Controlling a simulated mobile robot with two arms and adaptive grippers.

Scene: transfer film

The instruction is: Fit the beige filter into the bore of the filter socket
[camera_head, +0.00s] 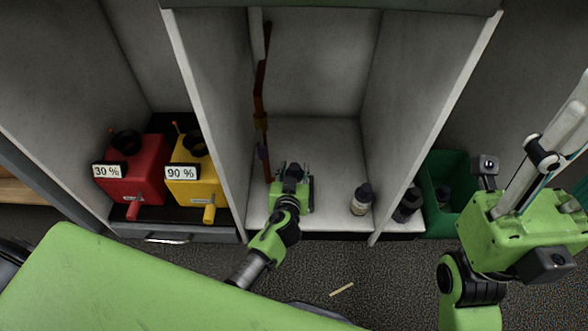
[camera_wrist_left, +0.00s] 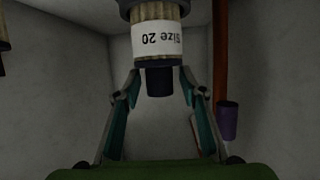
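A beige filter (camera_wrist_left: 155,15) with a white "Size 20" label, upside down here, shows at the top of the left wrist view. A dark cylindrical end (camera_wrist_left: 160,82) points down between the fingers of my left gripper (camera_wrist_left: 160,90). The fingers are spread, with gaps on both sides of that end. In the head view my left gripper (camera_head: 292,172) is inside the middle cabinet bay; I cannot make out the filter there. A dark grey part meets the filter's top; I cannot tell whether it is the socket. My right gripper (camera_head: 568,125) is partly cut off at the right edge.
A red-brown pipe (camera_head: 259,85) with a purple part runs down the bay's left wall. A small bottle (camera_head: 362,198) stands at its right. Red (camera_head: 133,178) and yellow (camera_head: 193,182) containers stand in the left bay. A green bin (camera_head: 445,215) is at right.

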